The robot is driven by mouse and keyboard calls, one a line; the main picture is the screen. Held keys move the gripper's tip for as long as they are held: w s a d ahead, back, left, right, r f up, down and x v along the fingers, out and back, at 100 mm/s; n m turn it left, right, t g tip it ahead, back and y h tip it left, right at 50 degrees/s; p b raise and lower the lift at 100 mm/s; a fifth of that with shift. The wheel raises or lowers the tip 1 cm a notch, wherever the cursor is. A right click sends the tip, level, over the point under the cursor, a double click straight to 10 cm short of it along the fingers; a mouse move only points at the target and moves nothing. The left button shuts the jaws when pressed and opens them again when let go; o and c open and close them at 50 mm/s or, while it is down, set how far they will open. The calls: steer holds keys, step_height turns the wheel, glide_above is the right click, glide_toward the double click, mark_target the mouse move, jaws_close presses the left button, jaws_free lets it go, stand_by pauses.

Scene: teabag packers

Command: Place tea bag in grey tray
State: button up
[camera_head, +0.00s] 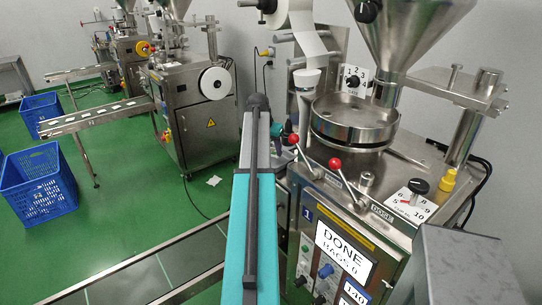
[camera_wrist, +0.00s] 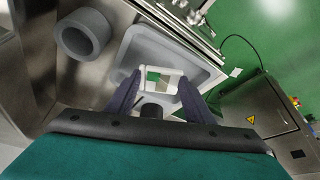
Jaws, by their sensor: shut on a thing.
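In the wrist view my gripper (camera_wrist: 156,75) has its two dark fingers on either side of a small white tea bag (camera_wrist: 151,73) with a green patch, and is shut on it. The grey tray (camera_wrist: 140,40), with rounded corners, lies behind and below the tea bag in this view. The bag overlaps the tray's inside; I cannot tell how high it is above the tray floor.
A grey ring-shaped part (camera_wrist: 82,34) stands left of the tray. Another machine (camera_head: 198,105), a conveyor (camera_head: 98,117) and blue crates (camera_head: 38,183) stand left. A white scrap (camera_head: 214,181) lies on the green floor.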

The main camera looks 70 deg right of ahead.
steer(key=shift+w+d, duration=0.1)
steer(key=shift+d, duration=0.4)
steer(key=shift+a+f+p, duration=0.15)
steer(key=shift+f+p, duration=0.5)
steer(key=shift+f, duration=1.15)
steer(key=shift+f, duration=0.15)
steer(key=o, duration=1)
steer(key=b+v, duration=0.2)
steer(key=v, duration=1)
steer(key=shift+w, duration=0.1)
